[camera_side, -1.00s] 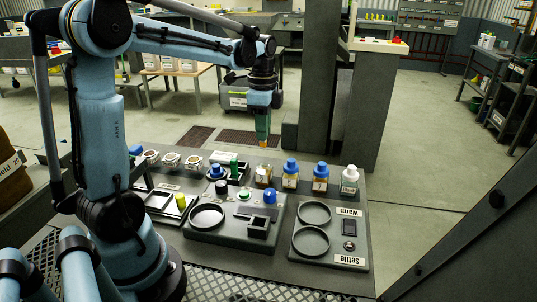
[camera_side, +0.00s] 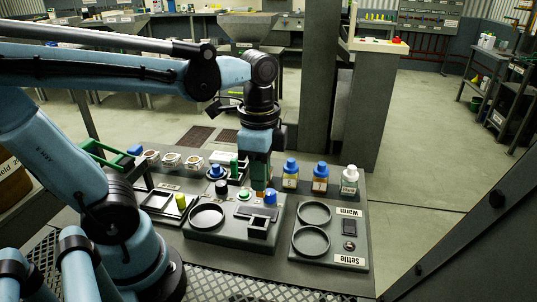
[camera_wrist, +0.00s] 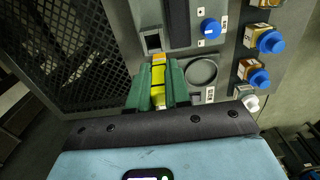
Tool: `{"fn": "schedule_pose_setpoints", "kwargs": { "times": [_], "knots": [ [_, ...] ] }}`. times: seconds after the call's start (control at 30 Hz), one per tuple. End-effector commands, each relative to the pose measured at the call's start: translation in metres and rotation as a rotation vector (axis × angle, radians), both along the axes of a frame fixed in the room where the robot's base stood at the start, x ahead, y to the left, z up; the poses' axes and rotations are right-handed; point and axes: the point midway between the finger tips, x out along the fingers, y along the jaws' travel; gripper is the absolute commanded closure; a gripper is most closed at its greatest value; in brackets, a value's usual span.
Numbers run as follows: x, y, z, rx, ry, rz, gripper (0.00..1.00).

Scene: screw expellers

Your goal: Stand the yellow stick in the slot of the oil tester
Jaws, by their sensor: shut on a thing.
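My gripper (camera_side: 259,178) is shut on the yellow stick. In the wrist view my gripper's green fingers (camera_wrist: 158,84) press on both sides of the yellow stick (camera_wrist: 158,74), and its orange end sticks out beyond them. In the side view the orange end of the stick (camera_side: 261,192) points down, close to the tester's blue knob. The oil tester (camera_side: 205,236) is a grey box with a round ring, a small dark screen, a blue knob and a raised square slot (camera_side: 259,227). The slot (camera_wrist: 152,40) also shows just beyond the stick's end in the wrist view. The stick looks outside the slot.
A bottle with a blue cap (camera_side: 290,172), another (camera_side: 320,178) and a white-capped bottle (camera_side: 349,180) stand behind. A panel with two round wells (camera_side: 312,242) lies right of the tester. A yellow-green piece (camera_side: 181,202) is at the left.

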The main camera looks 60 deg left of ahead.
Motion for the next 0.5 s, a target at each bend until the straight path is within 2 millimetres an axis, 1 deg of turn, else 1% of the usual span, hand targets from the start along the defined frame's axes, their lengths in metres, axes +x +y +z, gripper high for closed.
{"fn": "schedule_pose_setpoints", "kwargs": {
  "times": [0.1,0.27,0.5],
  "knots": [
    [-0.008,-0.006,-0.002,0.0,0.0,0.001,1.0],
    [-0.01,-0.008,-0.008,0.0,0.0,0.004,1.0],
    [-0.01,-0.007,-0.029,0.0,0.0,0.003,1.0]
  ]
}}
